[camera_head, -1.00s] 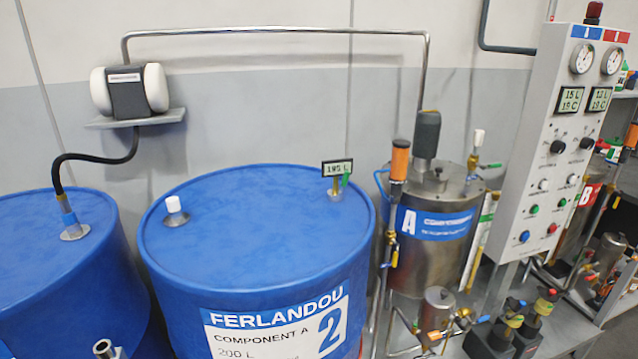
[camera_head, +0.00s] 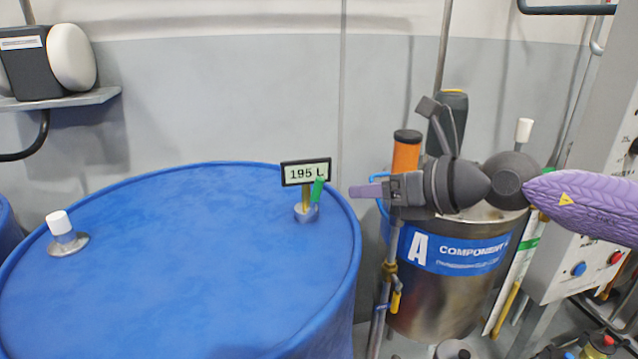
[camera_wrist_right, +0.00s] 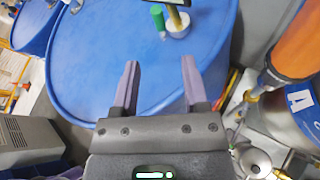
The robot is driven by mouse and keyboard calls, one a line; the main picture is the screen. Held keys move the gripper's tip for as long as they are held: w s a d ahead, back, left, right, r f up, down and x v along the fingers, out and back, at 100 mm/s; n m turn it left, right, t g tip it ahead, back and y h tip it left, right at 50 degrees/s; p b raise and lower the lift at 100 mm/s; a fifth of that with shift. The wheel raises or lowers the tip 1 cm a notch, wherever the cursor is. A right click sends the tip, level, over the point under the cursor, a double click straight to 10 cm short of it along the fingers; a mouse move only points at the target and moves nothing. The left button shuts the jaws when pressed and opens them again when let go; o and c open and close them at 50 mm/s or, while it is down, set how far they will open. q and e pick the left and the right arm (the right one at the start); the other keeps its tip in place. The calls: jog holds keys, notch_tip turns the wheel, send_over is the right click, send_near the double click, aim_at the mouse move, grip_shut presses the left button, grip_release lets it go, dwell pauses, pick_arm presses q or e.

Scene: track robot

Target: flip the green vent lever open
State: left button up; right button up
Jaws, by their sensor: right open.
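The green vent lever (camera_head: 318,189) stands upright beside a brass stem under the 195 L display (camera_head: 306,172), near the right rim of the blue drum (camera_head: 180,250). It also shows in the right wrist view (camera_wrist_right: 158,17), beyond the fingertips. My right gripper (camera_head: 355,191) comes in from the right, a short way to the right of the lever and apart from it. In the right wrist view its purple fingers (camera_wrist_right: 160,68) are spread with nothing between them. The left gripper is not in view.
A white cap (camera_head: 59,222) sits on the drum's left side. Right of the drum stand an orange-topped pipe (camera_head: 406,152) and the steel component A tank (camera_head: 440,305), behind or below my right arm. The drum top between cap and lever is clear.

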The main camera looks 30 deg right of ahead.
aim_at(320, 192)
jog(key=shift+n, duration=0.3)
jog(key=p+x, duration=0.1)
jog(key=x, duration=0.7)
jog(key=shift+w+a, duration=0.15)
jog(key=shift+w, duration=0.2)
jog(key=shift+w+a+f, duration=0.15)
jog(key=shift+w+f, duration=0.05)
jog(key=shift+w, duration=0.1)
jog(key=shift+c, duration=0.4)
grip_shut()
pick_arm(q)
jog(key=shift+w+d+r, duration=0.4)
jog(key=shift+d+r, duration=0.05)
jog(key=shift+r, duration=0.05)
